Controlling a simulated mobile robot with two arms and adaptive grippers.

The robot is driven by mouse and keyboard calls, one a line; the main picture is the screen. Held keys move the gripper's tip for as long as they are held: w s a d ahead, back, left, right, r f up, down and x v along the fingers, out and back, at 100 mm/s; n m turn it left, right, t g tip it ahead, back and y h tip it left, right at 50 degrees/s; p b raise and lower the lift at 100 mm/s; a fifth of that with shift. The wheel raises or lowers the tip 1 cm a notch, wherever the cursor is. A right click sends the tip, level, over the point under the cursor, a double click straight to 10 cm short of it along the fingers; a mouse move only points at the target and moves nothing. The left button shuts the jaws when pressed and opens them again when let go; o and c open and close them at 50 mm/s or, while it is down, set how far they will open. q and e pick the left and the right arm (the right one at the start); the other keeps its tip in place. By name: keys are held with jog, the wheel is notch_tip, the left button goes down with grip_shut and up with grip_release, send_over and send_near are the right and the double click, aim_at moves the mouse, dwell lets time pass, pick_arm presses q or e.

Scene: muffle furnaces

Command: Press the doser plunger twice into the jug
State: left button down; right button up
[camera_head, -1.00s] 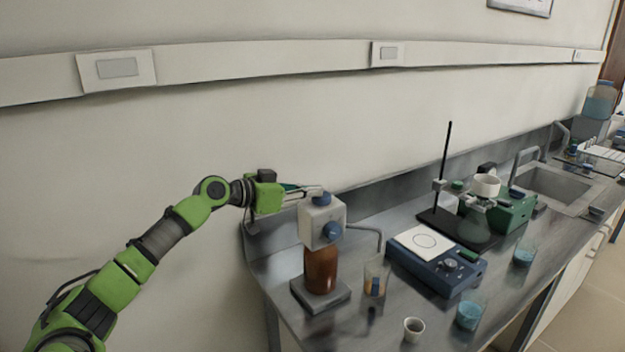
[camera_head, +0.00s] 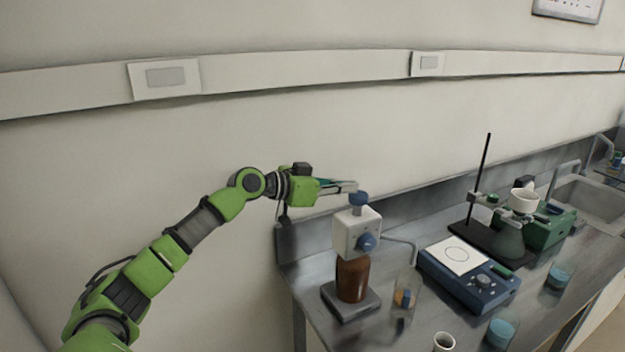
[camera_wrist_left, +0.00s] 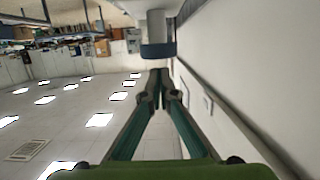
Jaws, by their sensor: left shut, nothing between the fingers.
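The doser (camera_head: 350,232) has a white head with a blue knob, on a brown bottle (camera_head: 352,280) standing on a grey base. A thin spout reaches right over a clear glass jug (camera_head: 404,296), which shows orange and blue inside. My left gripper (camera_head: 354,186) is shut and empty, its fingertips just above the cap; they also show close to it in the left wrist view (camera_wrist_left: 157,76). Contact is unclear. My right gripper is not visible.
Right of the jug are a blue stirrer with a white plate (camera_head: 470,272), a stand with a flask (camera_head: 509,242) and beakers of blue liquid (camera_head: 501,332). A small white cup (camera_head: 443,342) is near the front. The wall is close behind my left arm.

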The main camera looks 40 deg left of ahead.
pick_arm(q)
jog(key=b+v, duration=0.5)
jog(key=v, duration=0.4)
jog(key=shift+f, duration=0.2)
jog(key=shift+s, duration=0.1)
dwell(0.7)
